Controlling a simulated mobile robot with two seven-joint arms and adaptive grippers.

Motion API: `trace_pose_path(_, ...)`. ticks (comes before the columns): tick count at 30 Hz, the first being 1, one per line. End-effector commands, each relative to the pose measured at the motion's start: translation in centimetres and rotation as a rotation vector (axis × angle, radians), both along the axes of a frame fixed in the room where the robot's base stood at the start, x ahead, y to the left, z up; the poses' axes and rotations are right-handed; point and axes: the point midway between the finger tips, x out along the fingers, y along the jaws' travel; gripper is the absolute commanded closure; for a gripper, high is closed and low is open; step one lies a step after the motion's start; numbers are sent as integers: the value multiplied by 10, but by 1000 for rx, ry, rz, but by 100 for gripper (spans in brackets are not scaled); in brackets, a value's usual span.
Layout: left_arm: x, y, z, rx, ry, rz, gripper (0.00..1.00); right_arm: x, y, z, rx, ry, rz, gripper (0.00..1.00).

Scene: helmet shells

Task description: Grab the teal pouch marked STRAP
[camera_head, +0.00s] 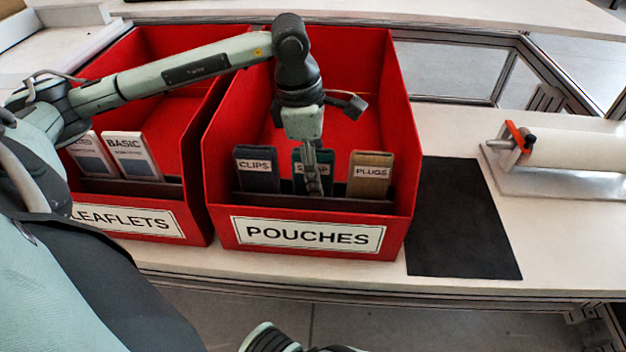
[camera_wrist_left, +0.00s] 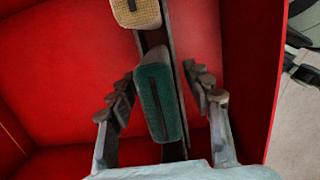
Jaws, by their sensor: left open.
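The teal STRAP pouch (camera_head: 327,159) stands upright in the middle of the front row in the red POUCHES bin (camera_head: 222,185). Its label is partly hidden behind my left gripper (camera_head: 312,186), which points down over it. In the left wrist view, the teal pouch (camera_wrist_left: 161,100) shows from above between the two spread fingers of my left gripper (camera_wrist_left: 158,80), one on each side. The gripper is open and holds nothing; I cannot tell whether a finger touches the pouch. My right gripper is not in view.
The dark CLIPS pouch (camera_head: 256,170) stands left of the teal one, the tan PLUGS pouch (camera_head: 371,174) right. The bin's walls and dark divider (camera_wrist_left: 173,80) are close. The LEAFLETS bin (camera_head: 196,215) adjoins at left. A black mat (camera_head: 460,220) lies bare at right.

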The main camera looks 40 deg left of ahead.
Motion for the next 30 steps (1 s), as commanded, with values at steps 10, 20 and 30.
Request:
trace_pose_path(10,0,0,0,-1,1,0,76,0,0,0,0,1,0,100)
trace_pose_path(20,0,0,1,-1,-1,0,100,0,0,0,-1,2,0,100)
trace_pose_path(30,1,0,29,0,-5,-1,100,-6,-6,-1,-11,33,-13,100)
